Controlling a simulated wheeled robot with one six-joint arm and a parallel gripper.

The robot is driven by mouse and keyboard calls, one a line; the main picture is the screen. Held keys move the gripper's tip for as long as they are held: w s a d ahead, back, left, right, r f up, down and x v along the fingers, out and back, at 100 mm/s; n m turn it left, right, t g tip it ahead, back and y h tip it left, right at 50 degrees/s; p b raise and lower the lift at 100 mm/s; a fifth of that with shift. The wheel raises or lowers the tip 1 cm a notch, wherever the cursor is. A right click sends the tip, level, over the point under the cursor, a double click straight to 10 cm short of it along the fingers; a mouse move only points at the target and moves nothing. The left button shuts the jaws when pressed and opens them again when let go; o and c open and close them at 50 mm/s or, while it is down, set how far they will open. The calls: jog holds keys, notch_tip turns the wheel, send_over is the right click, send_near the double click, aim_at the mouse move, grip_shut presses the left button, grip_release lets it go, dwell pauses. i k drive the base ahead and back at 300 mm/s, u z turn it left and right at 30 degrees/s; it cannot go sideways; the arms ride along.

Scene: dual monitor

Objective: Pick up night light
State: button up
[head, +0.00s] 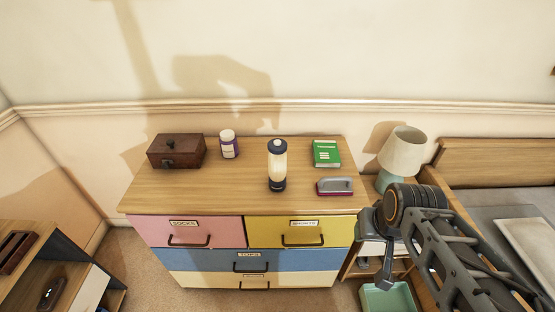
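A cylindrical light (277,166) with a dark cap, a glowing cream middle and a dark base stands upright near the middle of the dresser top. It looks like the night light. My gripper (384,275) is at the lower right, in front of the nightstand, to the right of and lower in the picture than the light. It is well apart from the light. Its fingers are small and partly merged with my dark arm, so I cannot tell whether they are open or shut.
The dresser top (215,185) also holds a brown wooden box (176,151), a purple-and-white bottle (229,144), a green book (326,153) and a red-and-grey brush-like item (335,186). A table lamp (402,152) and a bed (510,200) are right. A shelf (40,240) is left.

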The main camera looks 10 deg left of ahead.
aim_at(276, 155)
jog(key=u, duration=0.05)
jog(key=k, duration=0.5)
jog(key=u, duration=2.3)
jog(key=i, duration=1.95)
jog(key=z, duration=2.4)
